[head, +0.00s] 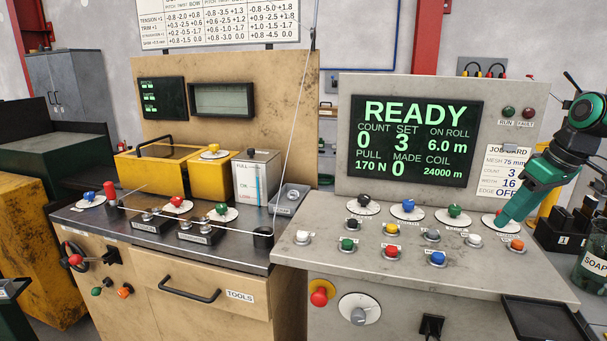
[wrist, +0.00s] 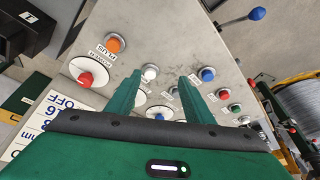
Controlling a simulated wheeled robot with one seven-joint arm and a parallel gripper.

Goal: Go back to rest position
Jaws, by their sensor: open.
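My gripper (head: 503,222) hangs at the right end of the control console, its green fingers low over the panel near the right-hand red knob (head: 490,218). In the wrist view my gripper (wrist: 160,84) is open, with nothing held between its two green fingers. There the red knob (wrist: 86,79) on its white dial lies left of the fingers, outside the gap. A white button (wrist: 150,72) shows between the fingers. In the head view the fingers partly cover the red knob's dial; I cannot tell how high above the panel they are.
The console screen (head: 415,140) reads READY, count 0, set 3, made 0. An orange button (head: 517,245), a blue button (head: 438,259) and several others stand close by. A dark tray (head: 545,322) juts out at the front right. A soap container (head: 592,272) stands at the right edge.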

